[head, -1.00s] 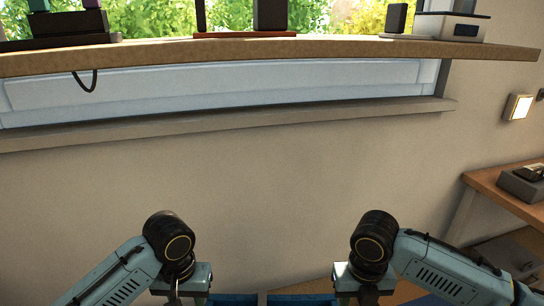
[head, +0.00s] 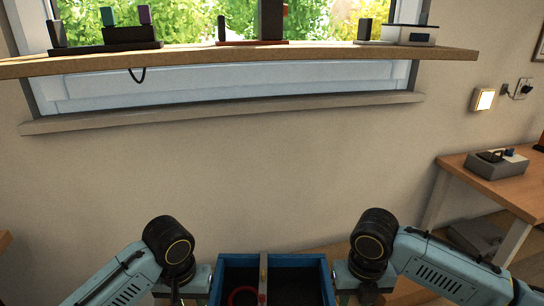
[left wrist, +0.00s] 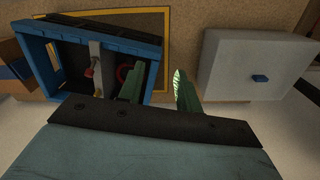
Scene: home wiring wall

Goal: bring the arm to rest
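Both my arms enter at the bottom of the head view, left and right of a blue crate. Their fingers are not visible there. In the left wrist view my left gripper (left wrist: 160,82) has its two green fingers apart, with nothing between them. The fingers are close to the right side of the blue crate (left wrist: 152,50) in that view; I cannot tell whether they touch it. The right gripper's fingers show in neither view.
The blue crate (head: 240,257) has a divider and holds a red ring (head: 243,296). A wooden shelf (head: 250,54) bearing several devices crosses the window above. A wooden table (head: 490,180) with a grey device stands at right. A grey box (left wrist: 250,60) with a blue knob shows in the wrist view.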

